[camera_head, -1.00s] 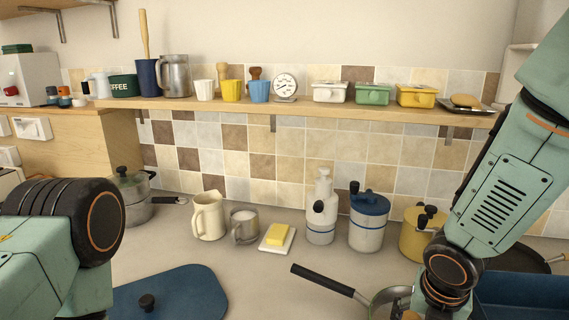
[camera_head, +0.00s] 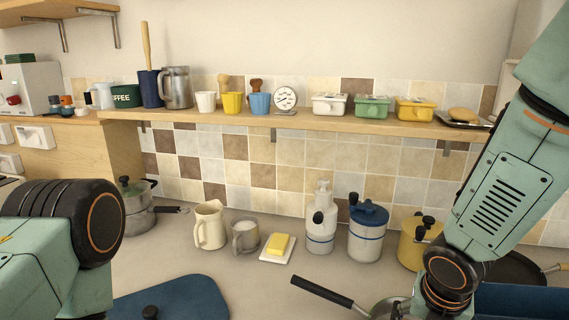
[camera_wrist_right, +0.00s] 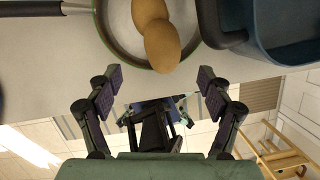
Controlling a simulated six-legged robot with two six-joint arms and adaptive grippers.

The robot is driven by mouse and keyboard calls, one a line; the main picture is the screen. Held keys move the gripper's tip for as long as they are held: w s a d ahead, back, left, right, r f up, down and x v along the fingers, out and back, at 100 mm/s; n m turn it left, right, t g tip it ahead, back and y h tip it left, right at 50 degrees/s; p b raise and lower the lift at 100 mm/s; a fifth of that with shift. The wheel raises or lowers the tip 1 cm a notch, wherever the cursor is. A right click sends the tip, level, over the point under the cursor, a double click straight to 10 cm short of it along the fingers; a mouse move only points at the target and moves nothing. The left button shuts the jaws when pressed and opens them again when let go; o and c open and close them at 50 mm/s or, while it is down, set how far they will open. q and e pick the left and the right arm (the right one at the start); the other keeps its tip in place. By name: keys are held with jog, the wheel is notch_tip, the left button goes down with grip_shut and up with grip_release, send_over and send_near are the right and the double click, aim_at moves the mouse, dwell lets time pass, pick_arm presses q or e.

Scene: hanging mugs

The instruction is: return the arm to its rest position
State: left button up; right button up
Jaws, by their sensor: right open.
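My right arm (camera_head: 497,195) comes in from the right in the head view, its upper link slanting down to a dark joint at the lower right. The right gripper is outside the head view. In the right wrist view the right gripper (camera_wrist_right: 161,88) has its two dark fingers spread apart with nothing held between them. A pan (camera_wrist_right: 118,45) with two brown, egg-shaped items (camera_wrist_right: 160,38) lies beyond the fingertips, apart from them. My left arm (camera_head: 60,245) shows at the lower left in the head view, and its gripper is out of view.
The wall shelf (camera_head: 300,119) carries cups, a clock and butter dishes. On the counter stand a cream jug (camera_head: 210,226), a grey mug (camera_head: 245,236), a butter plate (camera_head: 277,248), canisters (camera_head: 367,231) and a pot (camera_head: 137,207). A blue container (camera_wrist_right: 270,30) is beside the pan. Some counter in front is clear.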

jog(key=d+p+v, duration=0.1)
jog(key=p+v, duration=0.6)
jog(key=b+x, duration=0.5)
jog(key=a+b+x, duration=0.1)
jog(key=b+x, duration=0.1)
jog(key=b, duration=0.1)
jog(key=shift+f, duration=0.3)
jog(key=b+x, duration=0.4)
jog(key=shift+w+f, duration=0.1)
jog(key=shift+f, duration=0.25)
jog(key=shift+f+b, duration=0.6)
jog(key=shift+f, duration=0.15)
notch_tip(320, 180, up, 9)
jog(key=p, duration=0.6)
jog(key=shift+w+f+p, duration=0.1)
jog(key=shift+f+p, duration=0.15)
jog(key=shift+p, duration=0.05)
jog(key=shift+r, duration=0.1)
